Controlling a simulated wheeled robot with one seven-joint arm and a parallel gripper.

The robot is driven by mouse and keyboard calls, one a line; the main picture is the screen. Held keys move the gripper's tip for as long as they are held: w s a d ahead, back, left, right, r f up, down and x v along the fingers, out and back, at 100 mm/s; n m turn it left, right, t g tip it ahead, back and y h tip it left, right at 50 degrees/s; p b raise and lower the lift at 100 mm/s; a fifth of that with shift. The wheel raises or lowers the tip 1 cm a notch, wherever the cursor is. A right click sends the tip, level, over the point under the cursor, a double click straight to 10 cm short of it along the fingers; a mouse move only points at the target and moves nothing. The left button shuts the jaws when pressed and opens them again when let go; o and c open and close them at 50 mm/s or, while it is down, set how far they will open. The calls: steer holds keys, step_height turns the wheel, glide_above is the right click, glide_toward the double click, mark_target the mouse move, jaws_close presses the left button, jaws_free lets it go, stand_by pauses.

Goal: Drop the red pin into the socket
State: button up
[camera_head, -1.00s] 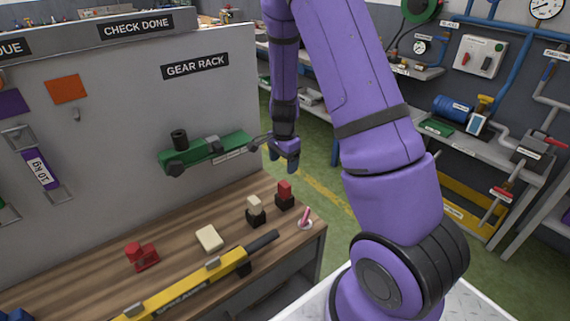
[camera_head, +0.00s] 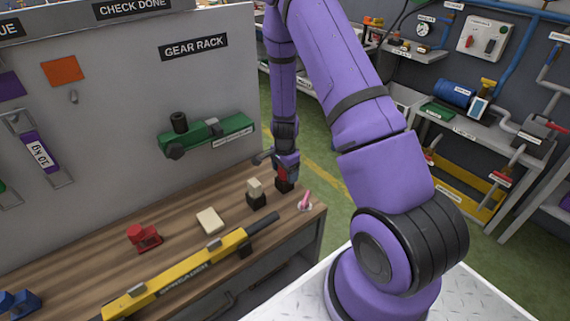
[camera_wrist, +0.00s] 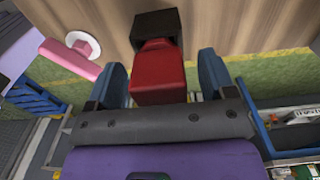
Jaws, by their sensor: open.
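The red pin (camera_wrist: 158,75) is a red block standing in a small black holder (camera_wrist: 157,25) near the bench's right end; in the head view the pin is mostly hidden by my gripper (camera_head: 285,172). In the wrist view my gripper (camera_wrist: 161,80) is open, with one blue finger on each side of the red pin; gaps show between pin and fingers. A similar beige block (camera_head: 255,188) stands in another black holder to the left. I cannot tell for sure which thing is the socket.
A pink peg (camera_head: 305,200) leans on a white disc near the bench's right edge, close to my gripper. A yellow spreader bar (camera_head: 185,276), a cream block (camera_head: 210,220) and a red part (camera_head: 144,237) lie on the wooden bench. A green fixture (camera_head: 207,135) hangs on the panel behind.

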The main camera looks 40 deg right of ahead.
steer(key=shift+f, duration=0.2)
steer(key=c, duration=1.1)
steer(key=shift+r, duration=0.75)
steer(key=shift+r, duration=2.95)
steer(key=shift+r, duration=0.15)
steer(key=shift+r, duration=2.35)
